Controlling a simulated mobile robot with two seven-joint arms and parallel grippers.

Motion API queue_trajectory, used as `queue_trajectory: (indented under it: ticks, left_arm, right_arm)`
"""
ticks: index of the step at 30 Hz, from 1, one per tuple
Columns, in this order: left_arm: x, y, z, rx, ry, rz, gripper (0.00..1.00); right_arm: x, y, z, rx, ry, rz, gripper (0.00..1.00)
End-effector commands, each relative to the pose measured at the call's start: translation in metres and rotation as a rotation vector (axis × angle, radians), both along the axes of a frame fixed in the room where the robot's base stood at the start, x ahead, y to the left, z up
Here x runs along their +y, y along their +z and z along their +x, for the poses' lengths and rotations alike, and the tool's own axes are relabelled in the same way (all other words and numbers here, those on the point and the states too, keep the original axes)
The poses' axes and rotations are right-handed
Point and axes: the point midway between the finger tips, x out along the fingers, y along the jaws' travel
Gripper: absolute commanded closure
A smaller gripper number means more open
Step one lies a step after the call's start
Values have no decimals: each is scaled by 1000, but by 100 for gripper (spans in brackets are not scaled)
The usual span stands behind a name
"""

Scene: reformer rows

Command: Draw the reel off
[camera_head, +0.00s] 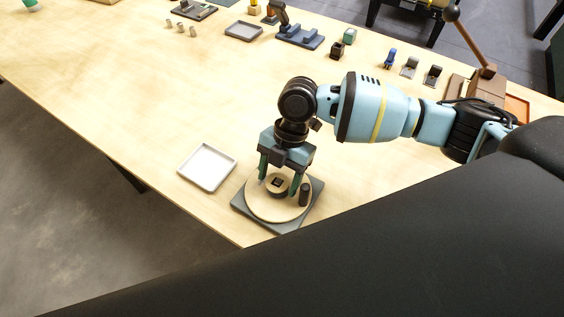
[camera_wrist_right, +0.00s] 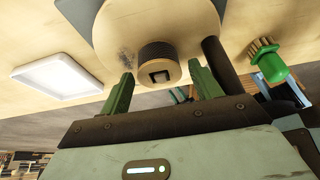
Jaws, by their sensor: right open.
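The reel (camera_head: 262,207) is a flat, pale tan disc with a dark ribbed hub (camera_head: 277,184) at its middle. It lies on a grey square base (camera_head: 241,203) near the table's front edge, and a dark upright post (camera_head: 304,194) stands at its right side. My right gripper (camera_head: 278,183) points down over the reel, open, with its green fingers on either side of the hub. In the right wrist view the hub (camera_wrist_right: 157,58) shows between the fingertips with clear gaps, and the disc (camera_wrist_right: 115,30) is behind it. My left gripper is not in view.
An empty white tray (camera_head: 207,167) lies just left of the base. A grey tray (camera_head: 244,31), a dark blue-grey stand (camera_head: 300,38) and several small parts line the far side. A brown block with a lever (camera_head: 487,88) stands at right. The table's left middle is clear.

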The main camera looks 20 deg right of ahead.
Motion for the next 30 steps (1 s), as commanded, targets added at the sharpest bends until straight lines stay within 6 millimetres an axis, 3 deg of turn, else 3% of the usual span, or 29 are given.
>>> queue_trajectory:
  ticks: [6, 14, 22, 30]
  left_arm:
    - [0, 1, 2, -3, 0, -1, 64]
    - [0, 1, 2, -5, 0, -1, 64]
    - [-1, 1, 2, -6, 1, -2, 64]
    - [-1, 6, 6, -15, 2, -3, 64]
  right_arm:
    - [4, -13, -4, 1, 0, 0, 36]
    - [5, -14, -4, 1, 0, 1, 36]
    - [5, -14, -4, 1, 0, 1, 69]
    - [5, -8, -3, -2, 0, 1, 70]
